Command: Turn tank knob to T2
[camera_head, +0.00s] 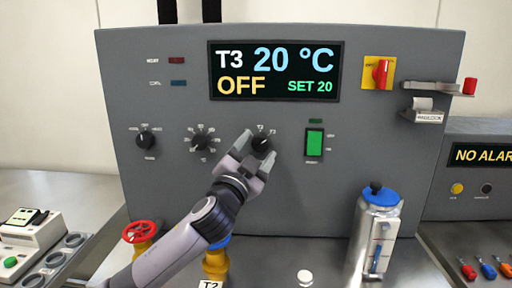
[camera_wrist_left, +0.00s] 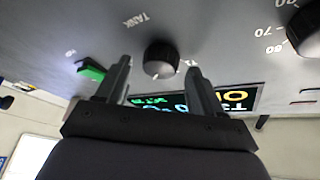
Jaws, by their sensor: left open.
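The tank knob (camera_head: 261,144) is a black round knob on the grey panel, with T2 and T3 marks around its top. The display (camera_head: 274,71) reads T3, 20 °C, OFF, SET 20. My left gripper (camera_head: 255,147) is open at the tank knob, its fingers at either side of it in the head view. In the left wrist view the tank knob (camera_wrist_left: 160,59) shows beyond and between the open fingertips, next to the word TANK. The fingers appear clear of the knob; contact cannot be told. My right gripper is in neither view.
Left of the tank knob are a temperature knob (camera_head: 201,141) and a mode knob (camera_head: 146,140). Right of it is a green switch (camera_head: 315,143). A blue-lidded canister (camera_head: 377,225) stands at right, and a red valve wheel (camera_head: 139,232) at lower left.

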